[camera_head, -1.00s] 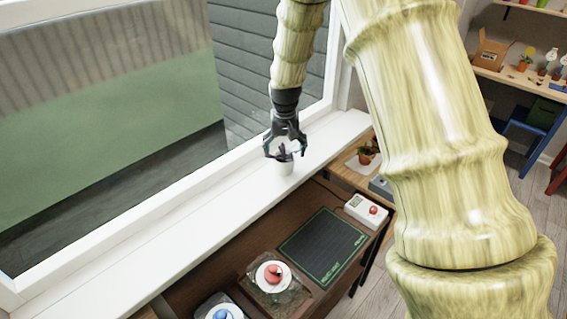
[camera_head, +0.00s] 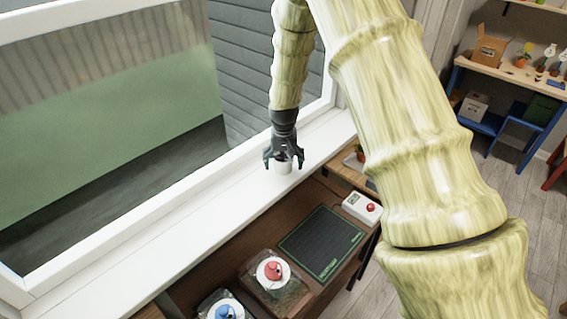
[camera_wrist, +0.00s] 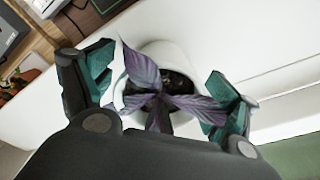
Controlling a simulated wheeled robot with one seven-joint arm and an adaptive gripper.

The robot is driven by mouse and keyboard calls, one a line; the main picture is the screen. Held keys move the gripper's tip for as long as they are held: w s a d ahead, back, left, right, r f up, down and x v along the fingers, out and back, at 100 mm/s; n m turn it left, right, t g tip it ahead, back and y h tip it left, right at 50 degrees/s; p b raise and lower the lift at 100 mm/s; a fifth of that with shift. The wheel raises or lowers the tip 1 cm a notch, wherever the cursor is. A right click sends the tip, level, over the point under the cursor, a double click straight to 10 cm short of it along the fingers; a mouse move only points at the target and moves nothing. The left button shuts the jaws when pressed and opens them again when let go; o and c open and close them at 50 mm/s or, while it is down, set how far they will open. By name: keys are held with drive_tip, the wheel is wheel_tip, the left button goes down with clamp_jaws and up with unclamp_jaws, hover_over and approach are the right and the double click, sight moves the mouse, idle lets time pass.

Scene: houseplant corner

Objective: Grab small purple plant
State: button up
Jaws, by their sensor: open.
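The small purple plant (camera_wrist: 150,84) has purple leaves spreading over a round white pot (camera_wrist: 182,54) with dark soil. In the head view the white pot (camera_head: 283,167) stands on the white window sill, and the leaves are mostly hidden by my gripper (camera_head: 284,162). My gripper is open, right over the plant. In the wrist view the fingers of my gripper (camera_wrist: 168,97) are on either side of the pot and leaves. I cannot tell whether they touch it.
The white sill (camera_head: 150,225) is otherwise clear. Below it, a wooden table holds a dark mat (camera_head: 321,243), a white box with a red button (camera_head: 362,208), and red (camera_head: 273,271) and blue (camera_head: 226,312) items on plates. A window pane (camera_head: 110,130) is behind.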

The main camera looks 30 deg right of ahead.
drive_tip(key=c, duration=1.3)
drive_tip(key=shift+o, duration=0.2)
drive_tip(key=shift+r, duration=0.15)
